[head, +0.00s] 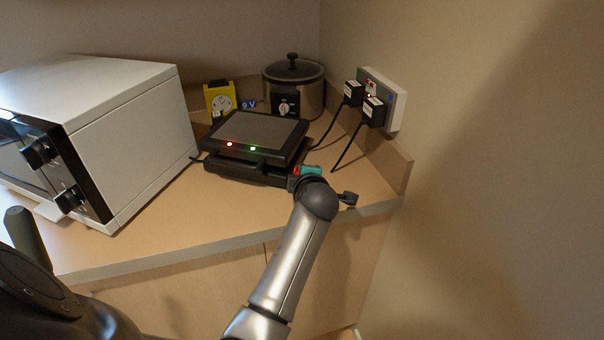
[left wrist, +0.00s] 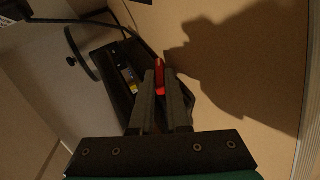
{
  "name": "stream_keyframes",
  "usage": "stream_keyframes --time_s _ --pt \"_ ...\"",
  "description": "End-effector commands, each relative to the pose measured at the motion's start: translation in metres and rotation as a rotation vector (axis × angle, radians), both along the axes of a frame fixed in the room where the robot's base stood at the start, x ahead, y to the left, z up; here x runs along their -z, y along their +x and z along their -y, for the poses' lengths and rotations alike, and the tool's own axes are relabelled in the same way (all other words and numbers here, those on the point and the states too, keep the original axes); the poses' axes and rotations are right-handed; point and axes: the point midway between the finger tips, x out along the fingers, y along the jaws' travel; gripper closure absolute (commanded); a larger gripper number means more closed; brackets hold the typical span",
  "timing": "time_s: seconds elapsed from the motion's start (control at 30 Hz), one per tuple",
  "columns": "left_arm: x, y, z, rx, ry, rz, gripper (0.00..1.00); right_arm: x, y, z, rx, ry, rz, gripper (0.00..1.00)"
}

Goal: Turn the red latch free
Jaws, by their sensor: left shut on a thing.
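The red latch (head: 296,170) is at the right front corner of a black contact grill (head: 262,131) on the counter. The grill's lid is down, with a red and a green light on its front. In the left wrist view the red latch (left wrist: 159,77) stands between the fingertips of my left gripper (left wrist: 160,88), which is shut on it. In the head view my wrist hides most of this gripper and part of the latch. The dark grill body (left wrist: 112,70) lies beyond the fingers in the wrist view. My right gripper is in neither view.
A white oven (head: 110,110) with black knobs stands at left. Behind the grill are a yellow timer-like box (head: 219,98) and a slow cooker (head: 293,90). Two black plugs (head: 373,112) with hanging cords sit in the wall socket.

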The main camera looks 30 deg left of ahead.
Motion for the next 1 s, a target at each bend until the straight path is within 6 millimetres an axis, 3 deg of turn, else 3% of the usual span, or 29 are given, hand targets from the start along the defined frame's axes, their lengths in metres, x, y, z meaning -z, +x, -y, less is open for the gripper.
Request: stream_keyframes --time_s 0.63,1.0 --pt "-0.001 0.000 -0.001 -0.002 -0.005 -0.014 1.00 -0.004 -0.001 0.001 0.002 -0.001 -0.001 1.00" --pt "-0.009 0.003 0.000 -0.003 -0.053 -0.189 1.00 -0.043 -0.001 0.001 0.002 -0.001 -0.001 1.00"
